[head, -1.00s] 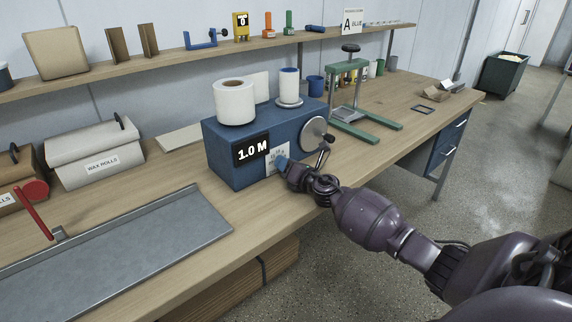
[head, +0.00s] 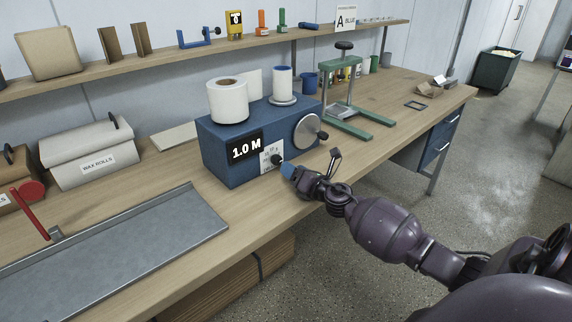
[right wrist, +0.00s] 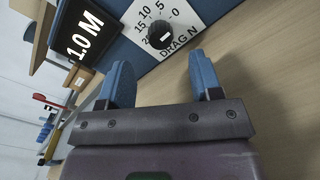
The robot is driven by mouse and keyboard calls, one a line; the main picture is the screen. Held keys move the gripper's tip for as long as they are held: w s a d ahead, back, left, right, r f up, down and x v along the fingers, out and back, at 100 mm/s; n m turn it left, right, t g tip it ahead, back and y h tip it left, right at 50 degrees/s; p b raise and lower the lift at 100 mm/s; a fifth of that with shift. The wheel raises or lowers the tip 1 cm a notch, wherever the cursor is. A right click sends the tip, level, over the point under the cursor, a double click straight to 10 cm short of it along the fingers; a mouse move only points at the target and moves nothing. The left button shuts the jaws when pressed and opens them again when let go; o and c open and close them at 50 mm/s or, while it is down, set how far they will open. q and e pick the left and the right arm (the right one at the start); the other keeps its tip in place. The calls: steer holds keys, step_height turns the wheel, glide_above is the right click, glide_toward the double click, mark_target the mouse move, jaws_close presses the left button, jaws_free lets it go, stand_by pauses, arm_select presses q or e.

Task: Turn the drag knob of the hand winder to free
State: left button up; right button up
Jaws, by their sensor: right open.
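The hand winder is a blue box (head: 215,150) on the bench with a "1.0 M" display (head: 246,148). Its black drag knob (head: 276,160) sits on a white dial plate (head: 266,166) on the front face. In the right wrist view the knob (right wrist: 161,35) is beside the marks 0, 5, 10, 15 and "DRAG N", with a small white mark on it; its exact setting is hard to read. My right gripper (head: 287,170) is just in front of the knob. Its blue fingers (right wrist: 160,82) are open and empty, apart from the knob. My left gripper is not in view.
A white roll (head: 227,100) and a smaller spool (head: 283,84) stand on the winder. A disc with a crank (head: 307,131) is on its right side. A green press (head: 345,100) stands behind right, a grey metal tray (head: 120,250) lies left. Bare bench lies before the winder.

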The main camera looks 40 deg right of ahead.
steer(key=shift+s+d, duration=0.15)
steer(key=shift+s, duration=2.05)
steer(key=shift+f, duration=0.1)
